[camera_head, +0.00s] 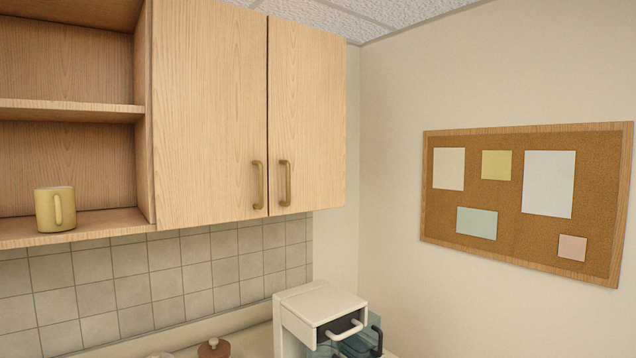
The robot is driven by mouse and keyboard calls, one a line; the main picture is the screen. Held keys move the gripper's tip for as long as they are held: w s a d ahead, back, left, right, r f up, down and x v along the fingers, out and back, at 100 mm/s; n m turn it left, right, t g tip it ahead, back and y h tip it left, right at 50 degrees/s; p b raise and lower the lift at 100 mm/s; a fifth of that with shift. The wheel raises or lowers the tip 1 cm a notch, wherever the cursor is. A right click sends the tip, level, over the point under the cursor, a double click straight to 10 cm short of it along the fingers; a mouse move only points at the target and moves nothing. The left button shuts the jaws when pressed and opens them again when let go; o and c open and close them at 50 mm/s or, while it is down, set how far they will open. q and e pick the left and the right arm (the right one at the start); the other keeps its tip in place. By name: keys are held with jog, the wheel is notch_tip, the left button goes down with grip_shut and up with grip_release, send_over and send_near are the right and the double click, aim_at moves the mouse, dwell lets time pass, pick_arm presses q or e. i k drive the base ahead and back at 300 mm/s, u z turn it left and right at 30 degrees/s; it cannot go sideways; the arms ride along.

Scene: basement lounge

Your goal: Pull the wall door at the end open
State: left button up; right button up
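The wall cabinet has two light wood doors. The end door (305,120) is the right, narrower one in the view, at the corner side, and looks closed. Its brass vertical handle (285,183) sits near its lower left edge. The neighbouring door (208,110) also looks closed, with a similar handle (258,185) near its lower right edge. The two handles stand close together on either side of the seam. Neither of my grippers is in view.
Open shelves (70,108) at left hold a yellow mug (55,209). Below the end door, a white appliance (320,300) with a pale handle stands on the counter, near a brown-lidded item (214,348). A cork board (520,245) hangs on the right wall. The space before the doors looks clear.

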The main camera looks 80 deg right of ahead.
aim_at(306, 125)
jog(key=k, duration=0.45)
jog(key=z, duration=0.85)
